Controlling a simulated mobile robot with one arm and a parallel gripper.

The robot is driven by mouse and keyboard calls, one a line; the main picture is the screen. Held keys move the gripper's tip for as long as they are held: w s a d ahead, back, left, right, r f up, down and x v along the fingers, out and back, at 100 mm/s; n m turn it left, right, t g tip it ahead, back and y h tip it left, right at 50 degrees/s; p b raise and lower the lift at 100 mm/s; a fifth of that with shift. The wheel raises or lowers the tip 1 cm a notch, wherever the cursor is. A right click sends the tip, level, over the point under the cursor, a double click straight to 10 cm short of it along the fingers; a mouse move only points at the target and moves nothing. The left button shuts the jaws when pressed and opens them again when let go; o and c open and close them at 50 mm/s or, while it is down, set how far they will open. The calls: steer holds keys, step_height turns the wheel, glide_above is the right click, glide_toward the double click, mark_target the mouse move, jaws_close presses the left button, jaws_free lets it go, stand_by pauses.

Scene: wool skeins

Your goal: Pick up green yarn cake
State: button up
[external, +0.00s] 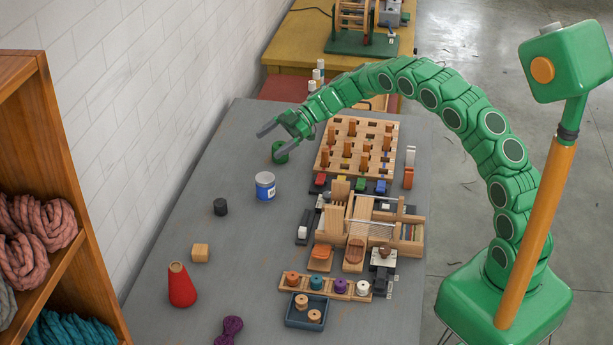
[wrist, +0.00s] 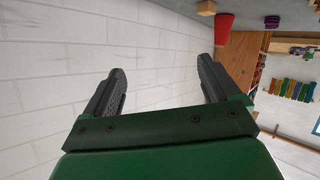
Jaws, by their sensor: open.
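The green yarn cake (external: 279,153) stands on the grey table near its far left side, partly covered by my gripper in the external view. My gripper (external: 268,146) is open, with its dark fingers pointing left over or beside the cake. I cannot tell the exact height gap. In the wrist view my gripper (wrist: 162,65) has its two fingers spread wide, with only the white brick wall between them. The green cake is not seen in the wrist view.
A white and blue tin (external: 265,186) stands just in front of the cake. A dark cylinder (external: 220,207), wooden block (external: 200,253) and red cone (external: 181,286) stand nearer. A wooden peg board (external: 357,148) lies to the right. The wall runs along the left.

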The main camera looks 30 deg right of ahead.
steer(key=w+d+n+t, duration=0.25)
steer(key=d+n, duration=0.35)
steer(key=n, duration=0.4)
steer(key=w+d+n+t+h, duration=0.1)
steer(key=w+d+n, duration=0.35)
steer(key=n, duration=0.45)
steer(key=w+d+n+t, duration=0.1)
steer(key=w+d+n, duration=0.2)
steer(key=d+n, duration=0.5)
steer(key=n, duration=0.2)
glide_toward(279, 144)
steer(key=x, duration=0.3)
steer(key=shift+d+f, duration=0.1)
steer(key=shift+f, duration=0.15)
steer(key=shift+t, duration=0.25)
steer(key=shift+x, duration=3.55)
steer(key=shift+s+r, duration=0.1)
steer(key=c, duration=1.1)
steer(key=shift+r, duration=0.1)
